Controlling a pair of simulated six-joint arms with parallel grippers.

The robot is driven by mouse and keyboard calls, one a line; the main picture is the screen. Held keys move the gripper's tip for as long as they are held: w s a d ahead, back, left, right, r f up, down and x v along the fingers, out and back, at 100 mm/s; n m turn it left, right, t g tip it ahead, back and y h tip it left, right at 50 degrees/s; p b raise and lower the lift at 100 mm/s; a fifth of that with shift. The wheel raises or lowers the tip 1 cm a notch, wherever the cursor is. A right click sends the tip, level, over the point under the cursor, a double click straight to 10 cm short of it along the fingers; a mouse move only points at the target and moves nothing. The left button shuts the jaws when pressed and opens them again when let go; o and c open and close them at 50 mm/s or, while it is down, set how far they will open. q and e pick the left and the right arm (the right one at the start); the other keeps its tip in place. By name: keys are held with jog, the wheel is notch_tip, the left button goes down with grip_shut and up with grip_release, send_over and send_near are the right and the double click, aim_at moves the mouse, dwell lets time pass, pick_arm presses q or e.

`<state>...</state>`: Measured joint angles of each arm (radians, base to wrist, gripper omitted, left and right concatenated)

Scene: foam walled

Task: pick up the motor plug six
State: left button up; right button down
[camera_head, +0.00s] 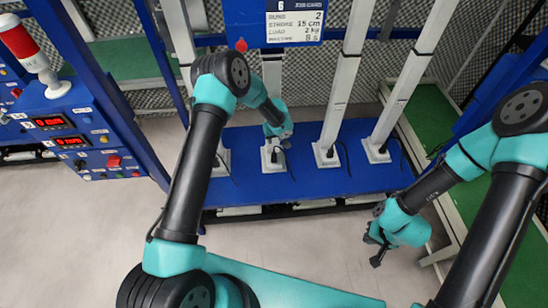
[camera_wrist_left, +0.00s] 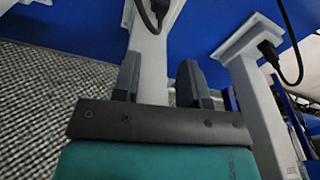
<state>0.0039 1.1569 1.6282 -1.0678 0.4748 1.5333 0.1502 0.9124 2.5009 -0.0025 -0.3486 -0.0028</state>
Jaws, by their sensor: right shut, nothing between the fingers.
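Several white linear columns stand on a blue platform, with small black motor plugs and cables at their feet. One plug (camera_head: 274,156) is at the second column's foot, just below my left gripper (camera_head: 281,137). In the left wrist view a black plug (camera_wrist_left: 159,7) is at the top, on a white column that runs down between the fingers of my left gripper (camera_wrist_left: 158,82), which are apart. Another plug (camera_wrist_left: 268,49) is on the column to the right. No number on any plug can be read. My right gripper (camera_head: 375,249) is shut and empty, low over the floor.
The blue platform (camera_head: 300,187) has other columns with plugs to the right, such as the third plug (camera_head: 330,152). A blue control panel (camera_head: 75,130) with a red-topped lamp (camera_head: 22,45) stands at left. Grey floor (camera_head: 80,230) is clear in front.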

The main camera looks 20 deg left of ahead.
pick_arm(q)
send_over(274, 153)
jog(key=shift+f, duration=2.75)
jog(key=shift+w+f, duration=0.15)
jog(key=shift+f, duration=1.15)
jog(key=shift+w+f, duration=0.1)
jog(key=shift+f, duration=1.15)
jog(key=shift+c, duration=0.2)
grip_shut()
